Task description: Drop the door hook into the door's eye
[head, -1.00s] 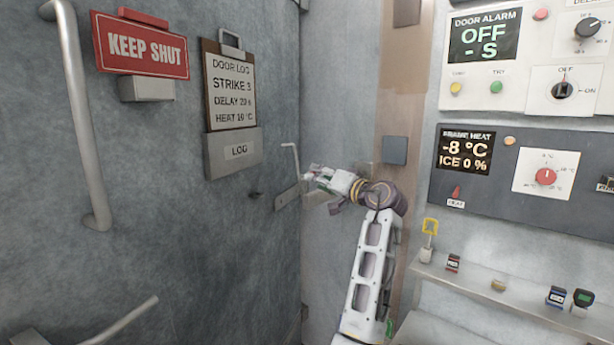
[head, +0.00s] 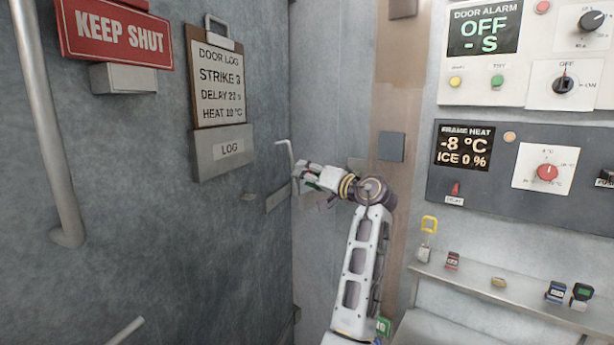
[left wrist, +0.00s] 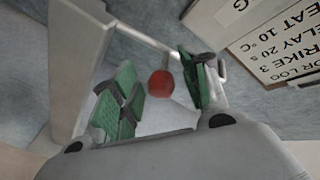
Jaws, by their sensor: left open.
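The door hook (head: 285,148) is a pale bent rod by the door's edge in the head view. My left gripper (head: 303,178) is just right of and below the hook. In the left wrist view, its green-padded fingers (left wrist: 160,92) are spread with a red knob (left wrist: 161,83) showing between them. A metal rod (left wrist: 150,38) runs behind the fingers. Contact cannot be told. My right gripper is not in view.
The grey door carries a long handle (head: 48,130), a red sign (head: 118,33) and a log clipboard (head: 218,85). Control panels (head: 530,125) fill the right wall above a shelf (head: 470,282) with small items. A brown frame strip (head: 398,110) stands behind my arm.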

